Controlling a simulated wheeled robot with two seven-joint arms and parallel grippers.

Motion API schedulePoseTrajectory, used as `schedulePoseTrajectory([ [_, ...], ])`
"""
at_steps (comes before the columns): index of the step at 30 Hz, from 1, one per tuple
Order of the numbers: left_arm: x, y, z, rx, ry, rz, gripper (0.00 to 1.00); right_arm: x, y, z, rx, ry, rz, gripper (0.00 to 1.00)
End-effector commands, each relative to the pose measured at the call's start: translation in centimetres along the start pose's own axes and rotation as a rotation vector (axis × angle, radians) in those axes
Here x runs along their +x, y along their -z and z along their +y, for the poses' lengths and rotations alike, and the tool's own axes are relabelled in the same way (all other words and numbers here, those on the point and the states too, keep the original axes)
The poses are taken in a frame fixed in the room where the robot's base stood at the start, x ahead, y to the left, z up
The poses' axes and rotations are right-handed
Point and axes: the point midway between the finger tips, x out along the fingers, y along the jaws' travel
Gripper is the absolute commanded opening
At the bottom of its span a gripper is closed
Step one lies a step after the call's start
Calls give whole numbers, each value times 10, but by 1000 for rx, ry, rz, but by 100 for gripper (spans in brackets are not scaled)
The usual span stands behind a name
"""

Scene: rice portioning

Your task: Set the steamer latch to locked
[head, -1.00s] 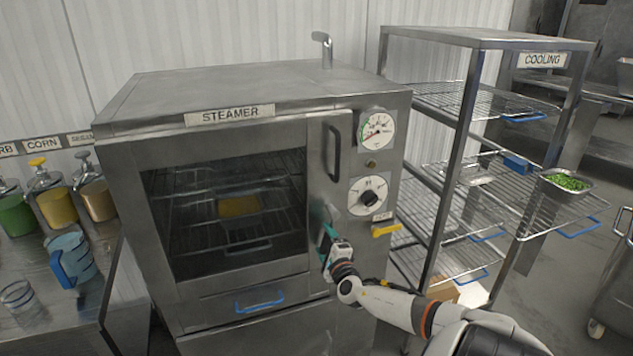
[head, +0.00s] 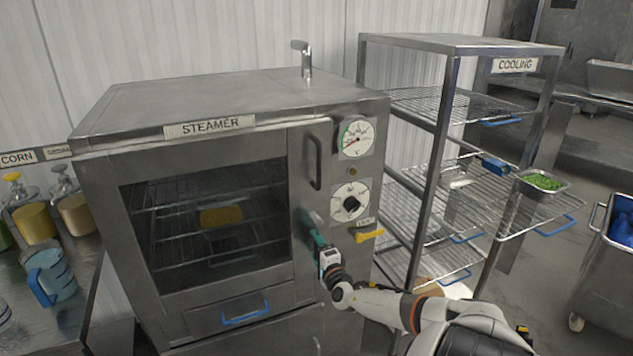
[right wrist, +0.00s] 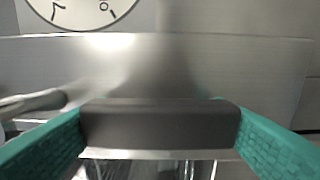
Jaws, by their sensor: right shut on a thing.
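The steamer (head: 215,200) stands in the middle of the head view, its glass door shut. My right gripper (head: 316,240) is at the right edge of the door, below the vertical door handle (head: 315,163). In the right wrist view its teal fingers are on either side of a dark grey bar, the latch handle (right wrist: 160,125), and are shut on it. The bar lies level across that view. In the head view the gripper hides most of the latch, so its setting cannot be read. My left gripper is not in view.
A gauge (head: 356,138), a dial (head: 350,203) and a yellow lever (head: 369,235) are on the steamer's right panel, close to my gripper. The cooling rack (head: 430,150) stands to the right. A counter with a blue-handled jug (head: 50,275) is at the left.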

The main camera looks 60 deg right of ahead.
Motion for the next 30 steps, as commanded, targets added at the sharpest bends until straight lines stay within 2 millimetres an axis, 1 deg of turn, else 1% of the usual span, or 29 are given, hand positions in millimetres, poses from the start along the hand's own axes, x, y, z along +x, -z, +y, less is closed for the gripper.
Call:
schedulePoseTrajectory([
  [1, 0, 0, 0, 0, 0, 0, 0, 0, -2, 1, -16, -3, -1, 75],
  [3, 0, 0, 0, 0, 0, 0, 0, 0, -2, 1, -15, -2, -1, 87],
  [5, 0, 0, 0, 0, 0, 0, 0, 0, -2, 1, -13, -2, -1, 95],
  [13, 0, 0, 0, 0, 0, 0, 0, 0, -1, 0, -8, 0, 0, 95],
  [17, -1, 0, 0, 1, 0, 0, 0, -8, -1, -1, -8, 2, 2, 95],
  [20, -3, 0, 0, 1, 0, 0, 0, -22, -1, 0, -9, 2, 2, 95],
  [27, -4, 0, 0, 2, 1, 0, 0, -72, -1, -2, -8, 4, 2, 95],
  [30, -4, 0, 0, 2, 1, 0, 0, -91, -1, -1, -9, 3, 2, 95],
])
